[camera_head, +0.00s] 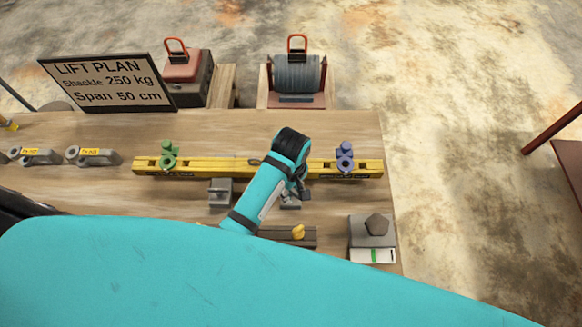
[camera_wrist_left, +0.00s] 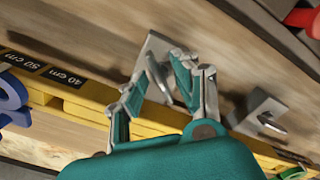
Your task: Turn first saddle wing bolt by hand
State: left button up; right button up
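A yellow beam (camera_head: 215,167) lies across the bench, with a green saddle (camera_head: 168,160) near its left end and a blue saddle (camera_head: 345,160) near its right end. Each saddle carries an upright fitting in its own colour; I cannot make out the wings of a bolt. My left gripper (camera_head: 300,188) is over the beam between the saddles, nearer the blue one, and mostly hidden by its wrist. In the left wrist view, the gripper (camera_wrist_left: 163,76) is open and no object shows held. The blue saddle (camera_wrist_left: 12,98) is at that view's left edge. My right gripper is out of view.
Grey brackets (camera_head: 220,193) stand at the beam's near side. Shackles (camera_head: 93,157) lie at left. A grey block (camera_head: 372,237) with a dark top piece is at front right. The lift plan sign (camera_head: 108,83) and two lifting loads (camera_head: 297,75) are behind. My arm covers the front.

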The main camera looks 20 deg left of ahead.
pick_arm(q)
jog(key=m, duration=0.6)
jog(key=shift+a, duration=0.25)
jog(key=m, duration=0.4)
jog(key=shift+w+m, duration=0.1)
jog(key=shift+m, duration=0.3)
jog(key=m, duration=0.6)
jog(key=shift+d, duration=0.1)
jog(key=m, duration=1)
jog(key=shift+m, duration=0.3)
jog(key=m, duration=1.1)
jog(key=shift+m, duration=0.4)
jog(key=m, duration=0.6)
jog(key=shift+m, duration=0.3)
jog(key=m, duration=0.3)
jog(key=shift+d, duration=0.1)
jog(key=shift+f+m+b, duration=0.1)
jog(key=shift+m+b, duration=0.45)
jog(key=shift+m, duration=0.45)
jog(key=m+b, duration=0.3)
jog(key=m, duration=0.3)
jog(key=shift+f+m, duration=0.1)
jog(key=shift+m, duration=0.2)
jog(key=m+b, duration=0.2)
jog(key=m, duration=0.3)
jog(key=shift+b, duration=0.3)
notch_tip(320, 180, up, 18)
jog(key=b, duration=0.2)
